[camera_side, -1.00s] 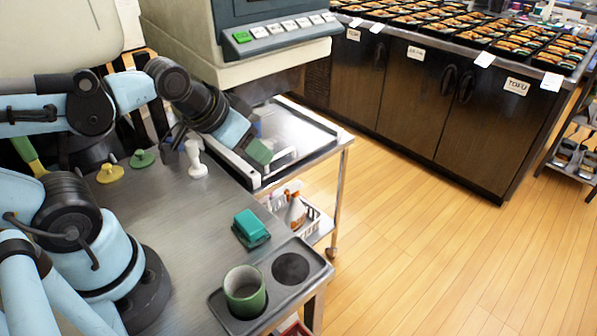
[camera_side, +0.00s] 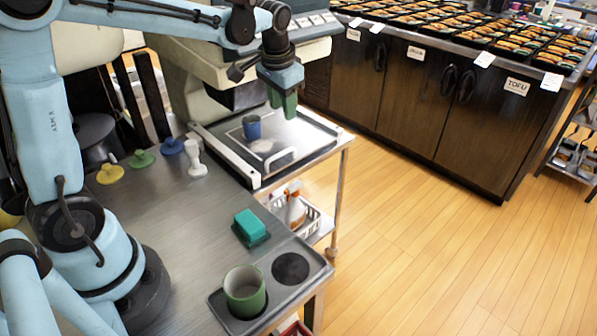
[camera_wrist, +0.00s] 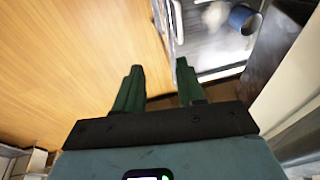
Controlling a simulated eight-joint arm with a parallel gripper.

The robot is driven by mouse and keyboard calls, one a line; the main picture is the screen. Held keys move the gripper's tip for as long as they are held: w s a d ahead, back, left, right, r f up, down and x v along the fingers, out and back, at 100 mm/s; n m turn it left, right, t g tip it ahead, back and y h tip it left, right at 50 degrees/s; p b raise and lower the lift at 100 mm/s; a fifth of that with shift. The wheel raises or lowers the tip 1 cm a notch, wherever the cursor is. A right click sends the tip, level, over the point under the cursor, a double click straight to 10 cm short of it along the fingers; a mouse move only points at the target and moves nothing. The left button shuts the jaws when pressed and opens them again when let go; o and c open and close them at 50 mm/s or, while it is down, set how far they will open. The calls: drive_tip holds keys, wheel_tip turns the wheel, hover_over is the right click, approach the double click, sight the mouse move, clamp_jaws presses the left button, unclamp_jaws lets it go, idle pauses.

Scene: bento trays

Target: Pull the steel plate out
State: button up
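The steel plate (camera_side: 285,132) lies flat in the light frame under the machine's front, with a pale handle (camera_side: 281,160) at its near edge. A blue cup (camera_side: 251,127) stands on it beside a whitish smear. My gripper (camera_side: 284,108) points down above the plate's far right part, apart from the handle. In the wrist view its two green fingers (camera_wrist: 158,78) are spread with nothing between them. The plate (camera_wrist: 205,48) and the blue cup (camera_wrist: 240,18) show at the wrist view's upper right.
The machine (camera_side: 240,60) stands behind the plate. On the near counter are a teal sponge (camera_side: 250,227), a green cup (camera_side: 245,290) in a black holder, and several knobbed stamps. Below the plate is a basket with a spray bottle (camera_side: 295,208). Wooden floor lies open to the right.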

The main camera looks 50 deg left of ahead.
sight(281, 153)
drive_tip(key=w+a+f, duration=0.1)
drive_tip(key=a+f, duration=0.1)
drive_tip(key=f, duration=0.4)
drive_tip(key=w+a+f+g, duration=0.1)
drive_tip(key=w+a+f, duration=0.1)
drive_tip(key=f, duration=0.4)
drive_tip(key=w+a+f+g, duration=0.1)
drive_tip(key=w+a+f, duration=0.1)
drive_tip(key=f, duration=0.4)
drive_tip(key=shift+a, duration=0.75)
drive_tip(key=shift+c, duration=0.5)
clamp_jaws()
